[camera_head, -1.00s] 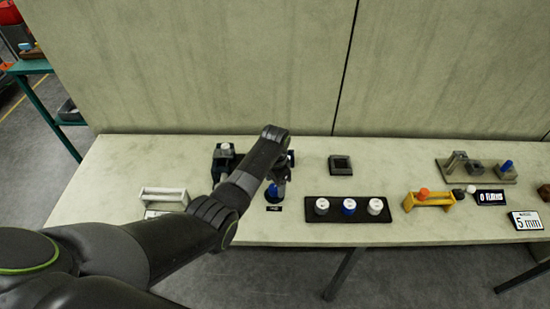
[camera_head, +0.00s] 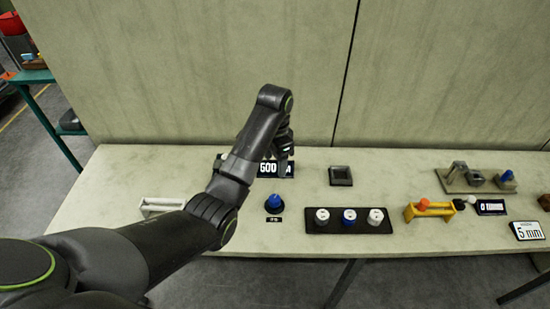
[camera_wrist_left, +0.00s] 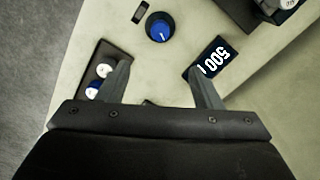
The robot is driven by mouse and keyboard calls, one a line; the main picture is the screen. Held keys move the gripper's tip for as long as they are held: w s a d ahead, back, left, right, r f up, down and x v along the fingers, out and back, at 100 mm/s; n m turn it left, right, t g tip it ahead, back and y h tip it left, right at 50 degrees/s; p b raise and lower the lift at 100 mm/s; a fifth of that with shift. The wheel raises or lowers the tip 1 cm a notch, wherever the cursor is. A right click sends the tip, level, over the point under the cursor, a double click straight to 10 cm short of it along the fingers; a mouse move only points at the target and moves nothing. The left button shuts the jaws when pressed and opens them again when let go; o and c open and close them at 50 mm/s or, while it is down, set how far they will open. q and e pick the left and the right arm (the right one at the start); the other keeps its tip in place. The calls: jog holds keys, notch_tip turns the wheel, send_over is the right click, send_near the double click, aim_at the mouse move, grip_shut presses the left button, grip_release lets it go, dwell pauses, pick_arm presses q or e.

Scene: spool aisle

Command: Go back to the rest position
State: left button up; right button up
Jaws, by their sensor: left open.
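My left gripper (camera_head: 283,168) hangs over the back of the table (camera_head: 110,185), in front of a black sign with white digits (camera_head: 267,170). In the left wrist view the gripper (camera_wrist_left: 160,68) has its two fingers apart with nothing between them. A blue knob (camera_head: 273,203) stands upright on the table with a small black label in front of it. The knob also shows in the left wrist view (camera_wrist_left: 160,28), beyond the fingertips and apart from them. My right gripper is in neither view.
A white handle (camera_head: 160,207) is at left. A wall (camera_head: 200,75) rises behind.

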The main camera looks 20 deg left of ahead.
pick_arm(q)
jog(key=shift+f, duration=0.1)
dwell(0.3)
jog(key=s+a+f+n+t, duration=0.1)
jog(key=s+a+f+n, duration=0.1)
jog(key=s+a+f, duration=0.3)
jog(key=s+a+f+n, duration=0.1)
jog(key=s+f, duration=0.2)
jog(key=s, duration=0.3)
jog(key=s+a+f+n+t, duration=0.1)
jog(key=s+a+f+n, duration=0.15)
jog(key=s, duration=0.35)
jog(key=s+a+r+n+t+y, duration=0.1)
jog(key=s+a+n, duration=0.1)
jog(key=s, duration=0.8)
jog(key=s+a+r+n+t+y, duration=0.1)
jog(key=s+a+r+n, duration=0.15)
jog(key=s, duration=0.75)
notch_tip(320, 180, down, 29)
jog(key=a+g+b, duration=0.2)
jog(key=b, duration=0.2)
jog(key=s+d+f+h+b, duration=0.1)
jog(key=s+f+b, duration=0.2)
jog(key=s+f, duration=1.2)
notch_tip(320, 180, down, 4)
jog(key=shift+d+m+g, duration=0.35)
jog(key=shift+m+g, duration=0.05)
